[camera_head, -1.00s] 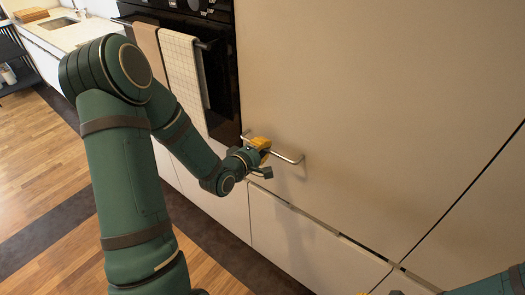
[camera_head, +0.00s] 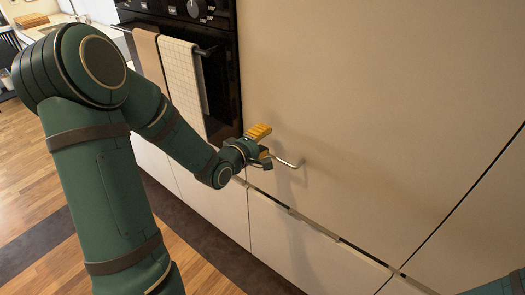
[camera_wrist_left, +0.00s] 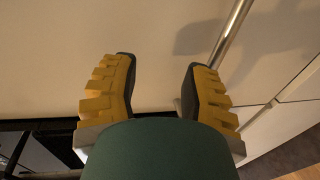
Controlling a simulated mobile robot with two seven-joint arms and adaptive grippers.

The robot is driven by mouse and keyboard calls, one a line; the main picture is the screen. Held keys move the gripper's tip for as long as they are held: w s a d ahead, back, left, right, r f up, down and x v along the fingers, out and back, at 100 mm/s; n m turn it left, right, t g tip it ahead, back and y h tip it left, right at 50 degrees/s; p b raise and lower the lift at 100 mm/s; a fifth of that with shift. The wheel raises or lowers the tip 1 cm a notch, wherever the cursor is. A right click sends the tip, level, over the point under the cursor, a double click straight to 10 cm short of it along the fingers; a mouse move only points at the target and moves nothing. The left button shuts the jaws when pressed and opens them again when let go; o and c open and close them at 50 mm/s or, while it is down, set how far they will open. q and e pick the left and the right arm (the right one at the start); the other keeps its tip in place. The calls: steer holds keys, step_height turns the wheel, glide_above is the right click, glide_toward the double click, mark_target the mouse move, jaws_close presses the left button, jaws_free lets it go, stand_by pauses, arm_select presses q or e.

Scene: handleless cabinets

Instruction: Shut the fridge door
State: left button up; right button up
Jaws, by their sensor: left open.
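The fridge door (camera_head: 370,110) is a large pale flat panel filling the middle and right of the head view. It looks about flush with the fronts around it; I cannot tell whether a small gap is left. A metal bar handle (camera_head: 288,162) sits near its lower left corner, partly hidden by my left gripper (camera_head: 264,142). In the left wrist view the open yellow fingers (camera_wrist_left: 158,95) face the bare panel. The handle bar (camera_wrist_left: 232,32) runs behind the right finger, not between the fingers; contact is unclear. My right gripper is out of view.
A black oven (camera_head: 225,60) with hanging towels (camera_head: 180,75) is left of the door. Pale lower cabinets (camera_head: 290,245) run below it, with a dark seam between. A sink counter (camera_head: 50,25) is at the far left. Wooden floor (camera_head: 30,170) is open at left.

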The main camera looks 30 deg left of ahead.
mark_target(273, 122)
arm_select(q)
steer(key=shift+d+r, duration=0.1)
steer(key=shift+r, duration=2.25)
